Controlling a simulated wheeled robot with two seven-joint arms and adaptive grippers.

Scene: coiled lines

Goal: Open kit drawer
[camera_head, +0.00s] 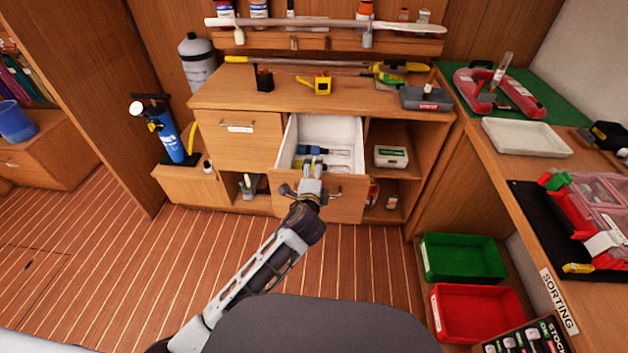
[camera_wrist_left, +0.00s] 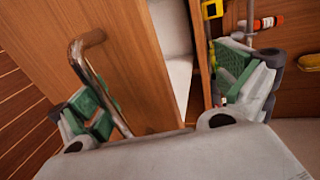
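The kit drawer (camera_head: 346,204) is pulled out of the wooden cabinet, in the middle of the head view. Its white inside (camera_head: 339,130) shows, with several tools lying in it. My left gripper (camera_head: 312,168) is at the top edge of the drawer front, in front of the opening. In the left wrist view its two fingers (camera_wrist_left: 168,100) are wide apart. The metal bar handle (camera_wrist_left: 98,82) on the drawer front (camera_wrist_left: 145,75) is close to the left finger; I cannot tell whether they touch. The handle is mostly hidden by the gripper in the head view. My right gripper is not in view.
A closed drawer (camera_head: 238,148) is to the left, and an open shelf with a white box (camera_head: 391,156) to the right. A yellow tape measure (camera_head: 322,84) lies on the cabinet top. Green (camera_head: 462,258) and red bins (camera_head: 480,311) stand at lower right. The floor in front is clear.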

